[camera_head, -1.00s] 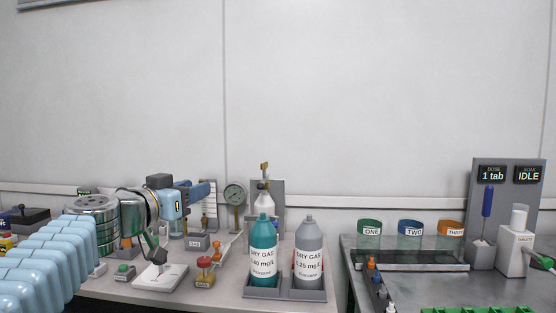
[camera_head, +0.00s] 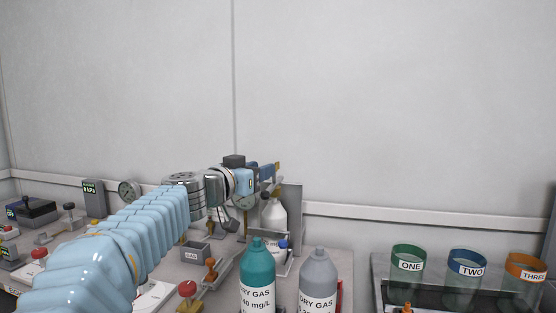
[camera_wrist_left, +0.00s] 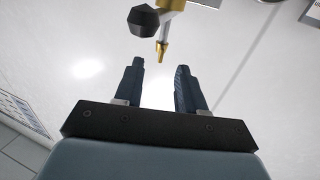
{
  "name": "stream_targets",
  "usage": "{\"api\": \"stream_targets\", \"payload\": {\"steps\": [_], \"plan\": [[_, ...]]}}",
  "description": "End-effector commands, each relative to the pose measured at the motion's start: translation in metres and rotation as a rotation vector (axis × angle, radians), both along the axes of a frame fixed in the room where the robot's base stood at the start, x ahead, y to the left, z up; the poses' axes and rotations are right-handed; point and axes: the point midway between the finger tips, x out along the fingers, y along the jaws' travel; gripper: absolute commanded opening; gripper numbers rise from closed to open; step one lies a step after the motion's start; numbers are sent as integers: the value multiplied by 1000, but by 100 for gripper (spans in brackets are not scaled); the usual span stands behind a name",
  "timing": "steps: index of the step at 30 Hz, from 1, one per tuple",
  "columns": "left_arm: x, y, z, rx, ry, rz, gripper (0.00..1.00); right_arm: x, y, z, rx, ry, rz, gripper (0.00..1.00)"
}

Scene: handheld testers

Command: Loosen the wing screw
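My left gripper (camera_head: 268,171) reaches in from the left, above the bench, close to a brass fitting (camera_head: 277,167) over the white bottle (camera_head: 274,213) in a grey stand. In the left wrist view, its two dark fingers (camera_wrist_left: 160,85) are apart with nothing between them. A brass nozzle tip (camera_wrist_left: 162,52) is just ahead of the gap, with a dark faceted knob (camera_wrist_left: 143,20) beside it. I cannot tell for sure which part is the wing screw. The gripper partly covers the fitting in the head view. My right gripper is not in view.
A teal gas bottle (camera_head: 257,272) and a grey gas bottle (camera_head: 318,280) stand in front of the stand. A round gauge (camera_head: 129,191) is at the back left. Above the bench is bare wall.

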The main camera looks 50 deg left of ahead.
Motion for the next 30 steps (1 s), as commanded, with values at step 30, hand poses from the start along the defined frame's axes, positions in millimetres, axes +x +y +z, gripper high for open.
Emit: {"api": "stream_targets", "payload": {"steps": [30], "plan": [[77, 20, 0, 1, 0, 0, 4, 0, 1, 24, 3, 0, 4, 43]]}}
